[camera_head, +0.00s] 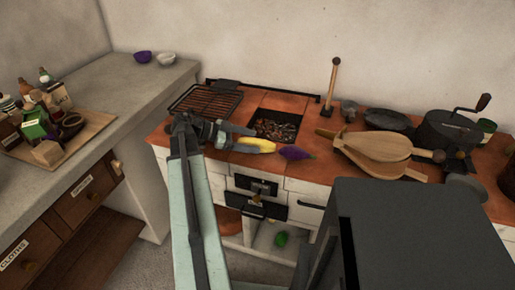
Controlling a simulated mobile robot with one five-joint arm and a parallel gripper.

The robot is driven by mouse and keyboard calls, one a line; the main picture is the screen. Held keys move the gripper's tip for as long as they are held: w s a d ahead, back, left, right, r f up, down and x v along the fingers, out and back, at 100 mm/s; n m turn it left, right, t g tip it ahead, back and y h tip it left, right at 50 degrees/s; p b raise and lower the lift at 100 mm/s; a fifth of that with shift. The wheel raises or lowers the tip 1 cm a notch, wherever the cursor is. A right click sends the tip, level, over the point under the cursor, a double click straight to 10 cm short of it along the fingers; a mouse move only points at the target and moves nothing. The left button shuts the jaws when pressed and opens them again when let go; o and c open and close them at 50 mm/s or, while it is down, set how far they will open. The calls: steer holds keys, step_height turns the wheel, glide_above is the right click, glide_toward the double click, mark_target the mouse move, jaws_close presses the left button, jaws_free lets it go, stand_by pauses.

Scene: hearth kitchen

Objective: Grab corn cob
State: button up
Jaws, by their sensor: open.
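The corn cob (255,145) is yellow and lies on the terracotta stove top near its front edge, just in front of the fire opening. My gripper (237,134) is at the left end of the corn cob, its jaws pointing right toward it. The gripper is open. Part of the corn's left end is hidden by the gripper, and I cannot tell whether a finger touches it.
A purple eggplant-like vegetable (295,153) lies just right of the corn. The open ember pit (274,127) is behind it and a grill rack (206,99) is at the back left. Wooden bellows (376,150) lie to the right. A green item (281,239) is below.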

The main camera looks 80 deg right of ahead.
mark_target(251, 140)
steer(key=shift+s, duration=0.15)
jaws_close()
step_height(251, 140, up, 10)
steer(key=p, duration=1)
steer(key=shift+d, duration=0.1)
